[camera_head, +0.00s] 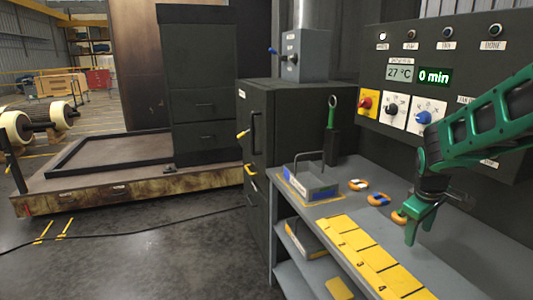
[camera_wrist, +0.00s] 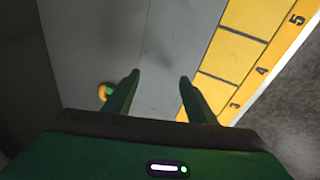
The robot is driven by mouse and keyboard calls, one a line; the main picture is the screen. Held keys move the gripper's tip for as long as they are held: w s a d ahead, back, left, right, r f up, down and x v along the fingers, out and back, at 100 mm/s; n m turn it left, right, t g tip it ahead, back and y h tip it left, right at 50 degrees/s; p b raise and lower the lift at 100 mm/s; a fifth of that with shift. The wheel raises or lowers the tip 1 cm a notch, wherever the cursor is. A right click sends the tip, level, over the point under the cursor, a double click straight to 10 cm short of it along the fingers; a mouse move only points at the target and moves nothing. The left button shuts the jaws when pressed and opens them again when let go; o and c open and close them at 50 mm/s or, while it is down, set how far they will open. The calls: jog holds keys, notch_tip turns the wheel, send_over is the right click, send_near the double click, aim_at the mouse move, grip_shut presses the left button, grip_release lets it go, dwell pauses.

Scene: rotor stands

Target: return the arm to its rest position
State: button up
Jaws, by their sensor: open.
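My green arm reaches in from the right in the head view. My gripper (camera_head: 413,232) points down above the grey bench (camera_head: 459,252), near the numbered yellow strip (camera_head: 362,255). In the wrist view my gripper (camera_wrist: 158,76) shows two green fingers apart, with only bare grey bench and part of the yellow strip between and beyond them. Nothing is held. An orange and green ring piece (camera_wrist: 104,92) shows beside the left finger in the wrist view.
A handled tray (camera_head: 311,187) stands at the left end. A control panel (camera_head: 440,80) rises behind the bench, close to my arm. A dark cabinet (camera_head: 257,130) stands left.

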jog(key=s+a+r+m+t+y, duration=0.1)
jog(key=s+a+r+m, duration=0.15)
jog(key=s+a, duration=0.45)
jog(key=s+a+r+m+t+y, duration=0.1)
jog(key=s+a+r+m+y, duration=0.15)
jog(key=s+a, duration=0.4)
jog(key=s+d+f+m+g, duration=0.1)
jog(key=s+d+m+g, duration=0.1)
jog(key=s+d, duration=0.3)
jog(key=s+d+f+m+g, duration=0.1)
jog(key=s+d+m+g, duration=0.2)
jog(key=s, duration=0.9)
jog(key=d+m, duration=0.1)
jog(key=d, duration=0.2)
jog(key=shift+s+d+f+m+h, duration=0.25)
jog(key=shift+d+f+m+h, duration=0.05)
jog(key=shift+m+h, duration=0.1)
jog(key=shift+w+f, duration=0.25)
jog(key=shift+w, duration=0.4)
